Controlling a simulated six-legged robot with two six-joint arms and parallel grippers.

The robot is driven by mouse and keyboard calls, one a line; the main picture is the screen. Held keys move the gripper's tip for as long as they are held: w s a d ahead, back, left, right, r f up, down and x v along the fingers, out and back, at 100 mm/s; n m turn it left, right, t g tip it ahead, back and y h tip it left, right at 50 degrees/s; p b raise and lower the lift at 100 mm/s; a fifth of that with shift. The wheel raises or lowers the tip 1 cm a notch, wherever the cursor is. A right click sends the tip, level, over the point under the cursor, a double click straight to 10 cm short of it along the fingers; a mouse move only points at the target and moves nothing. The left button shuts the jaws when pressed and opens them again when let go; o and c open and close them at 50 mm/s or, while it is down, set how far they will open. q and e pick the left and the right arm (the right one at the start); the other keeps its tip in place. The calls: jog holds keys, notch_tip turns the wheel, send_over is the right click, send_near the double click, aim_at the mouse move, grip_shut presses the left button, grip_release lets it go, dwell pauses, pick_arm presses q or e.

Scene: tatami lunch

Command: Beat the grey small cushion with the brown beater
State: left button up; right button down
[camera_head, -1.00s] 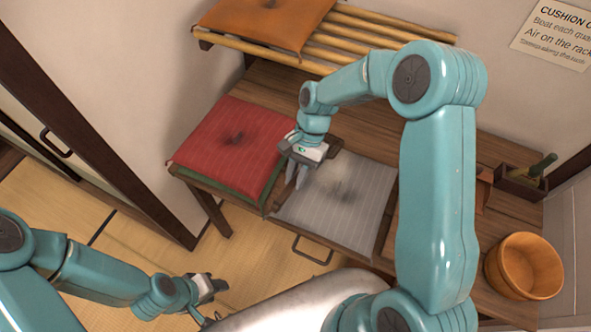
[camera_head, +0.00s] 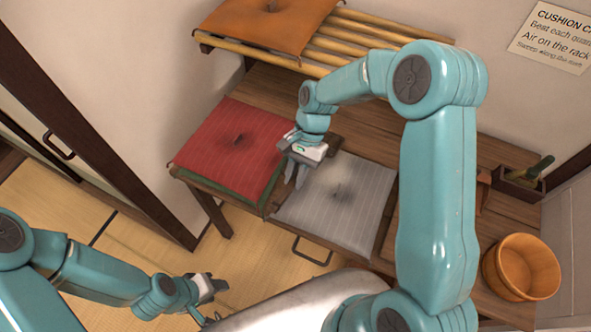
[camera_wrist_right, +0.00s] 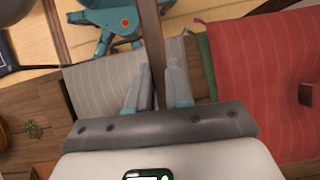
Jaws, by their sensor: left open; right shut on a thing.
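The grey small cushion (camera_head: 370,185) lies on the low wooden table, with a dark smudge around its middle; part of it shows in the wrist view (camera_wrist_right: 95,78). My right gripper (camera_head: 294,180) is over its left edge, beside the red cushion. Its fingers (camera_wrist_right: 157,90) are shut on a brown rod (camera_wrist_right: 149,40), which looks like the brown beater's handle. The beater's head cannot be made out. My left gripper (camera_head: 218,291) is open and empty at the lower left, over the tatami, away from the cushions.
A red cushion (camera_head: 225,150) lies left of the grey one, on something green. An orange cushion (camera_head: 260,22) lies on a slatted rack (camera_head: 345,42) behind. A wooden pail (camera_head: 530,268) and a dark box (camera_head: 518,187) with a green-handled item stand right. A drawer handle (camera_head: 312,252) juts out in front.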

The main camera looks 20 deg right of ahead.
pick_arm(q)
notch_tip(320, 180, down, 4)
jog(key=b, duration=0.2)
pick_arm(e)
notch_tip(320, 180, down, 5)
jog(key=shift+w+f, duration=0.1)
notch_tip(320, 180, up, 11)
jog(key=p, duration=0.8)
jog(key=shift+p, duration=0.3)
jog(key=shift+r, duration=0.4)
pick_arm(q)
notch_tip(320, 180, up, 8)
jog(key=shift+r, duration=0.25)
pick_arm(e)
jog(key=shift+f, duration=0.25)
pick_arm(q)
jog(key=shift+w, duration=0.1)
